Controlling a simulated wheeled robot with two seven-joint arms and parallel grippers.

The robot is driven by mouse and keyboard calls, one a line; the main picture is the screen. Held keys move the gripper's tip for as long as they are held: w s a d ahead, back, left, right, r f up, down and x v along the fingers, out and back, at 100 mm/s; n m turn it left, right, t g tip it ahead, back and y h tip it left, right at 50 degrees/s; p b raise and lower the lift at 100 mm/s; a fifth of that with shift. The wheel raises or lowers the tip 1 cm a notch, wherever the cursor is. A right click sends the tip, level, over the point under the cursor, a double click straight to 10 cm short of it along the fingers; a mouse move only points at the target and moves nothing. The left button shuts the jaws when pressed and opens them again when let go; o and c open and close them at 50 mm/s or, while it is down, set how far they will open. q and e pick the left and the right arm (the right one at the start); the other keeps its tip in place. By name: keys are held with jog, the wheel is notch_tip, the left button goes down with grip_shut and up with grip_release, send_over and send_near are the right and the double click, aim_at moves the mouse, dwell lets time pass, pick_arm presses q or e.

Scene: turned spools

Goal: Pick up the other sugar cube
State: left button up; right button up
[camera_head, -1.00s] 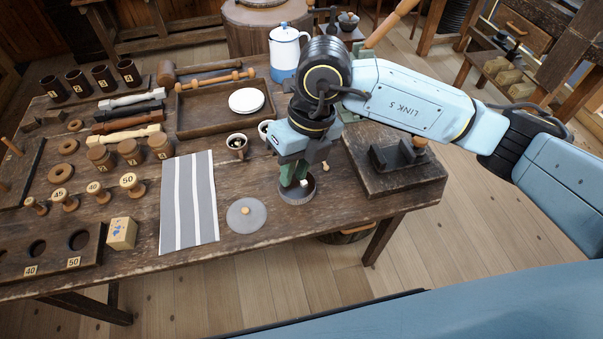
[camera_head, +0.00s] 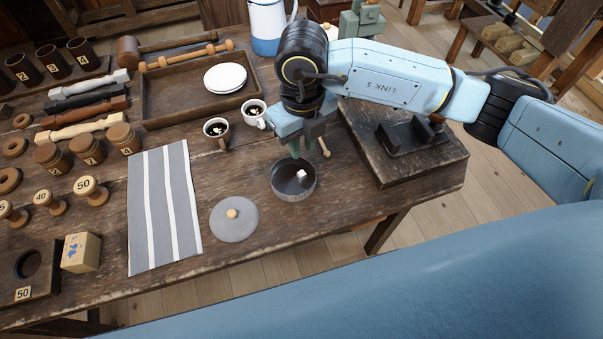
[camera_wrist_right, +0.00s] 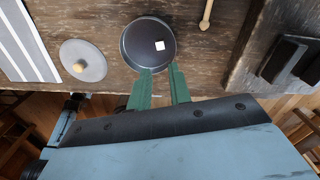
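A white sugar cube (camera_head: 301,174) lies in a round dark bowl (camera_head: 293,193) near the table's front edge. In the right wrist view the cube (camera_wrist_right: 160,45) lies right of the middle of the bowl (camera_wrist_right: 135,60). My right gripper (camera_head: 302,152) is at the bowl's far side in the head view. Its green fingers (camera_wrist_right: 162,88) stand apart with nothing between them, so it is open. The cube is not between the fingers. My left gripper is not in view.
Two filled cups, one (camera_head: 216,134) at the left and one (camera_head: 254,116) nearer my gripper, stand behind the bowl. A grey lid (camera_head: 233,228) and a striped cloth (camera_head: 163,205) lie to its left. A dark wooden block (camera_head: 400,165) stands right.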

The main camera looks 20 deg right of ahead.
aim_at(302, 173)
notch_tip(302, 173, down, 3)
jog(key=shift+f, duration=0.9)
jog(key=f, duration=0.2)
jog(key=f+b, duration=0.1)
jog(key=f, duration=0.2)
jog(key=shift+w, duration=0.2)
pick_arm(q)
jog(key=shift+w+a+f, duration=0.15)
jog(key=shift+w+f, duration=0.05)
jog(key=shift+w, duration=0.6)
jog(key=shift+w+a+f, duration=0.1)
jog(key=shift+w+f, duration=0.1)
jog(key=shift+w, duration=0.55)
pick_arm(e)
jog(key=shift+r, duration=0.1)
grip_shut()
